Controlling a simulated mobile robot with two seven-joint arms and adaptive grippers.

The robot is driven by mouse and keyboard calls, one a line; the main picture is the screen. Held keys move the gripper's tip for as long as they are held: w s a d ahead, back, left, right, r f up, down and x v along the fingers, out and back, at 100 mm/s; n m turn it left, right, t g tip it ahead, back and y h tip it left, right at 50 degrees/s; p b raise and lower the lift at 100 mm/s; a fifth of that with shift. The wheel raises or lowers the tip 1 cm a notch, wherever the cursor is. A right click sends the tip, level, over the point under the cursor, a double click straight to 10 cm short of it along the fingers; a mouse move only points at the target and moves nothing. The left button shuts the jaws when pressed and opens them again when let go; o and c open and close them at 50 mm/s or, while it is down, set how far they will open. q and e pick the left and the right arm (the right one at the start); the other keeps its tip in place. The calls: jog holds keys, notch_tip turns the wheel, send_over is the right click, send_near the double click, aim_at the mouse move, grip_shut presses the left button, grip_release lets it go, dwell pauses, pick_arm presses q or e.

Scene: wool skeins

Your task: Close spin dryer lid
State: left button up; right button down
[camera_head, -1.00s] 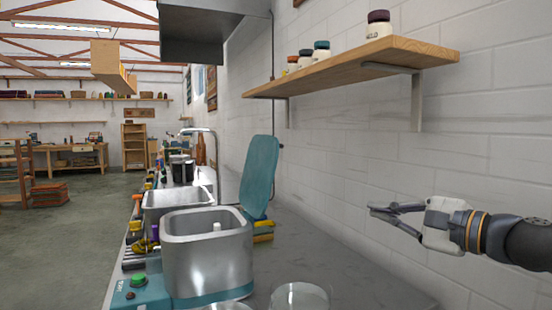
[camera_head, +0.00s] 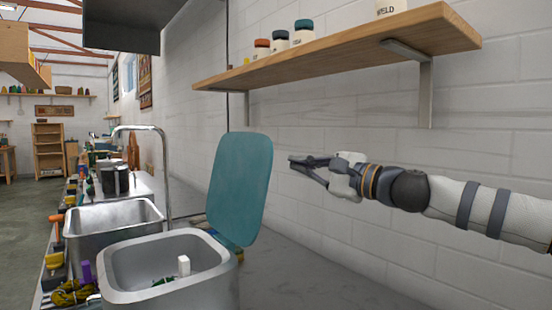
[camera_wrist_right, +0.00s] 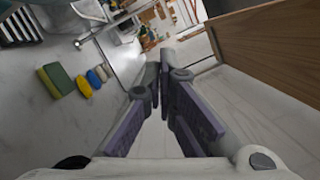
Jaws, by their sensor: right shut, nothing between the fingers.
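The spin dryer (camera_head: 172,270) is a metal tub at the lower left of the head view, with a white post and something green inside. Its teal lid (camera_head: 240,185) stands open, nearly upright, at the tub's wall side. My right gripper (camera_head: 291,161) is shut and empty, to the right of the lid and apart from it, near the wall. In the right wrist view its fingers (camera_wrist_right: 162,75) meet at the tips. My left gripper is not in view.
A wooden shelf (camera_head: 360,42) with several jars runs along the wall above my right gripper. A metal sink (camera_head: 112,222) with a tall tap (camera_head: 165,170) lies beyond the dryer.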

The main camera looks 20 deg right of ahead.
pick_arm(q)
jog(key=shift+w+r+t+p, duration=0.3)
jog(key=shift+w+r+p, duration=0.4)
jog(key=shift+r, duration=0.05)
pick_arm(e)
jog(key=a, duration=0.1)
jog(key=w+a+r, duration=0.1)
jog(key=a, duration=0.1)
jog(key=a+r, duration=0.1)
jog(key=a, duration=0.1)
jog(key=shift+w, duration=0.15)
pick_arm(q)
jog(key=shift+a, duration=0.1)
pick_arm(e)
jog(key=shift+r, duration=0.1)
